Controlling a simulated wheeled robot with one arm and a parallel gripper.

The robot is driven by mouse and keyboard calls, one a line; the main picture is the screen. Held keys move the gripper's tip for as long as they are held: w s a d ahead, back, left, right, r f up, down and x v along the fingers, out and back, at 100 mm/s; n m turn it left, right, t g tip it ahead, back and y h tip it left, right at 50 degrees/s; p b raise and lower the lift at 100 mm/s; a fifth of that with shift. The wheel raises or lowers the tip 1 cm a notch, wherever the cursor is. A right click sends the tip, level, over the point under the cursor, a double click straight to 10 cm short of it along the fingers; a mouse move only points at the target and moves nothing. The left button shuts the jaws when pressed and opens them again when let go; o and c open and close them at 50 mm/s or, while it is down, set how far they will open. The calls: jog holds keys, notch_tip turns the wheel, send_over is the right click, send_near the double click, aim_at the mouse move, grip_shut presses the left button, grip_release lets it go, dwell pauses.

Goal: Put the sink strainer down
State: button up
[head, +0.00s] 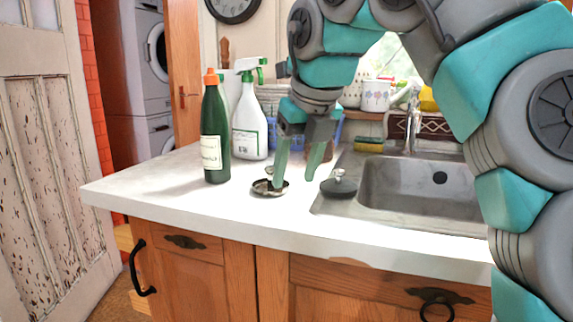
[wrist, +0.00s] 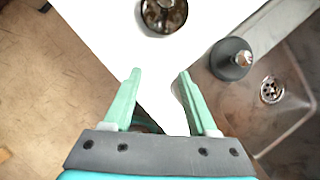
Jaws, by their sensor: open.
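The sink strainer (head: 264,188), a small round metal dish with a knob, lies on the white countertop left of the sink. It also shows in the wrist view (wrist: 163,14), cut by the top edge, its bowl dark and shiny. My gripper (head: 295,182) is open and empty. In the head view its left finger overlaps the strainer. In the wrist view the fingertips (wrist: 160,74) point toward the strainer, with bare counter showing between, and it is not between the fingers. I cannot tell the fingertips' exact height above the counter.
A dark grey stopper (head: 338,187) with a metal knob sits right of my gripper, at the sink's (head: 420,192) left edge. A green bottle (head: 215,135) and a white spray bottle (head: 249,130) stand behind left. The front-left countertop (head: 150,187) is clear.

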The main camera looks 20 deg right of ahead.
jog(key=shift+s+d, duration=0.2)
jog(key=shift+s, duration=1.1)
